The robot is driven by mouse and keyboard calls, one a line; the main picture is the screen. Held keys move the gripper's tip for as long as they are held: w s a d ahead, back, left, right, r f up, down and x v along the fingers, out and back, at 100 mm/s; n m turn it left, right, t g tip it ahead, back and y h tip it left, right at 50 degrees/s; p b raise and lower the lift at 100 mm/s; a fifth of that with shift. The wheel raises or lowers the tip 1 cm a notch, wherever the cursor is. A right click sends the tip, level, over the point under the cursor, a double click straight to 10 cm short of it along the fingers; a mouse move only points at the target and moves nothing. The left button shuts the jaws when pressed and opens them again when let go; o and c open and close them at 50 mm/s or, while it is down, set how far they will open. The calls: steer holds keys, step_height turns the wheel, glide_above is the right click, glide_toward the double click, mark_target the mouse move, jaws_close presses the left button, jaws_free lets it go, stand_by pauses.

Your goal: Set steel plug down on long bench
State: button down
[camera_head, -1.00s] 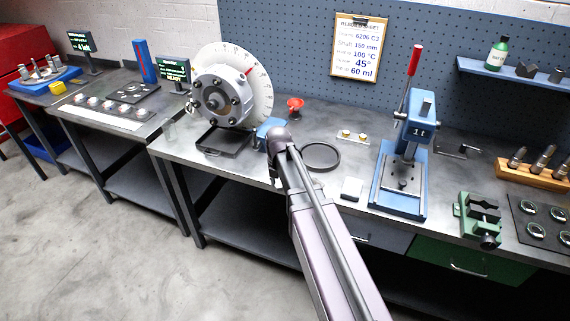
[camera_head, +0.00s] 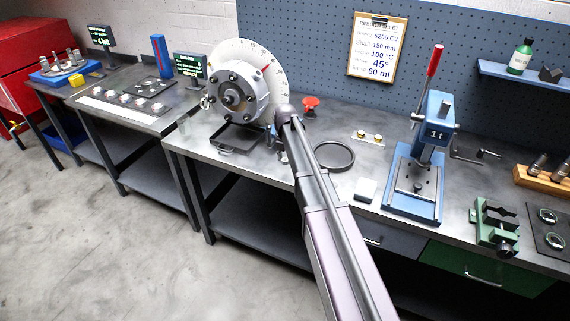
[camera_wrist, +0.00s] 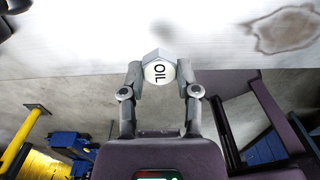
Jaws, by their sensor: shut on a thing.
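The steel plug (camera_wrist: 158,70) is a grey hexagonal piece with a round white face marked "OIL", seen in the wrist view. My gripper (camera_wrist: 158,76) is shut on it, one finger at each side. The plug shows against a pale, stained surface; I cannot tell if it touches it. In the head view the long bench (camera_head: 385,160) runs across the middle and right. My arm reaches over its front edge, left of the black ring (camera_head: 334,156). The plug is not clearly visible there, as my arm covers that area.
A rotor (camera_head: 238,90) with a graduated disc stands on the bench left of my arm. Some bench top around the ring is bare.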

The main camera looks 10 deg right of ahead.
mark_target(284, 170)
steer(key=shift+w, duration=0.55)
step_height(284, 170, down, 4)
steer(key=b, duration=0.3)
steer(key=shift+r+b, duration=0.15)
steer(key=shift+b, duration=0.2)
steer(key=shift+f+b, duration=0.3)
steer(key=shift+f, duration=0.05)
steer(key=shift+c, duration=1.7)
jaws_free()
steer(key=shift+r, duration=0.1)
steer(key=shift+r, duration=0.1)
step_height(284, 170, up, 12)
steer(key=p, duration=1.2)
steer(key=shift+r+p, duration=0.2)
steer(key=shift+p, duration=0.15)
